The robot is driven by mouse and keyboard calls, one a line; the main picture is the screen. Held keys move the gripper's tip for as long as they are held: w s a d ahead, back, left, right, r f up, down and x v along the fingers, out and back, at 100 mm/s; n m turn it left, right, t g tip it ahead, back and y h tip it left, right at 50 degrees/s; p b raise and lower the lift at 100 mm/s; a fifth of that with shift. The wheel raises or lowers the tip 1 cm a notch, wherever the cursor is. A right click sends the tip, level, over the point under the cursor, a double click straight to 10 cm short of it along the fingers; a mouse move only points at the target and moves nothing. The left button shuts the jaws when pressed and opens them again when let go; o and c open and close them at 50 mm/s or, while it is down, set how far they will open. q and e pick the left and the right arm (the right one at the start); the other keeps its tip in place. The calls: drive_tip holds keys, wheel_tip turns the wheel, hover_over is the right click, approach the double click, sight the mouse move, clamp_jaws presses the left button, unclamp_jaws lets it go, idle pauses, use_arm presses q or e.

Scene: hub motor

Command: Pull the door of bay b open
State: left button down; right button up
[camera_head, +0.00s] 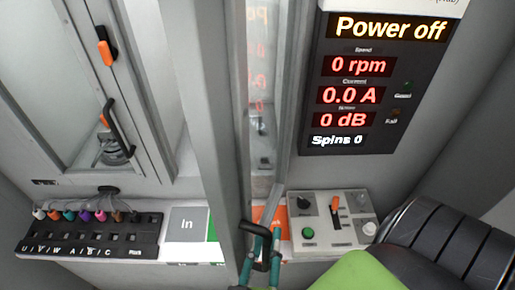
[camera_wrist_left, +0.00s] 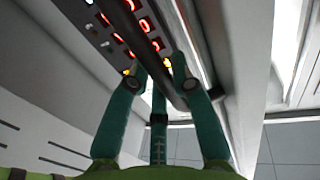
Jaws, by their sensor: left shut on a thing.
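A grey-framed door (camera_head: 208,110) with a clear pane stands in the middle of the head view, seen at a steep angle. It looks swung out towards me, but I cannot read a bay letter on it. A black handle (camera_head: 252,229) is low on its edge. My left gripper (camera_head: 262,236), with teal fingers, is shut on this handle. In the left wrist view the fingertips of my left gripper (camera_wrist_left: 160,78) are on both sides of a dark bar, with the door's pale frame to the right. My right gripper is not in view.
A closed-looking door with a black handle (camera_head: 117,130) and an orange-tipped latch (camera_head: 106,46) is at left. Below it is a black terminal strip (camera_head: 90,235) with coloured plugs. A control box (camera_head: 330,222) and a display (camera_head: 370,85) reading "Power off" are at right.

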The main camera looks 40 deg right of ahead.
use_arm(q)
drive_tip(key=shift+s+d+r, duration=0.2)
drive_tip(key=shift+s+d, duration=0.05)
drive_tip(key=c, duration=1.2)
unclamp_jaws()
drive_tip(key=shift+w, duration=0.1)
drive_tip(key=shift+c, duration=0.2)
drive_tip(key=shift+o, duration=1)
drive_tip(key=shift+f, duration=0.1)
drive_tip(key=shift+d+f, duration=0.1)
